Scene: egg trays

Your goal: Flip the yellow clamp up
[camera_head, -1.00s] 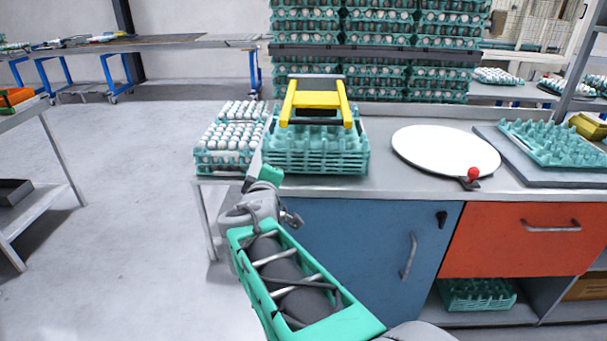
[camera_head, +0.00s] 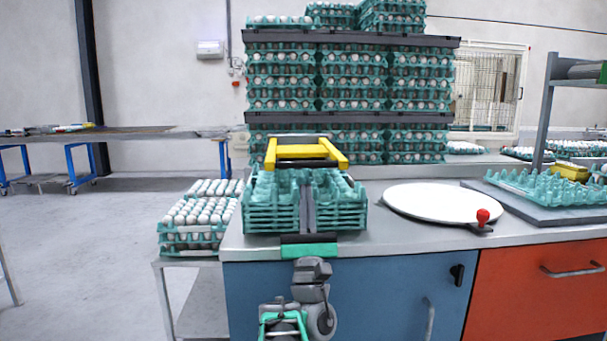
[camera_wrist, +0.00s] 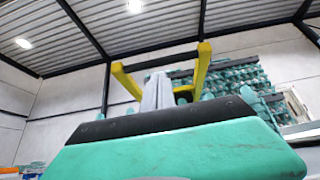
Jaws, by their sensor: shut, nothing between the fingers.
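The yellow clamp (camera_head: 307,152) is a frame with two side arms and a crossbar, at the top of a stack of empty teal egg trays (camera_head: 270,220) on the counter. In the wrist view the shut fingers (camera_wrist: 157,92) appear between the two yellow arms of the clamp (camera_wrist: 202,70). I cannot tell whether they touch it.
Trays of white eggs (camera_head: 200,215) stand on a low table to the left. A white round disc (camera_head: 445,202) and a red knob (camera_head: 482,217) are on the counter to the right. Tall stacks of egg trays (camera_head: 350,85) stand behind. The floor at left is clear.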

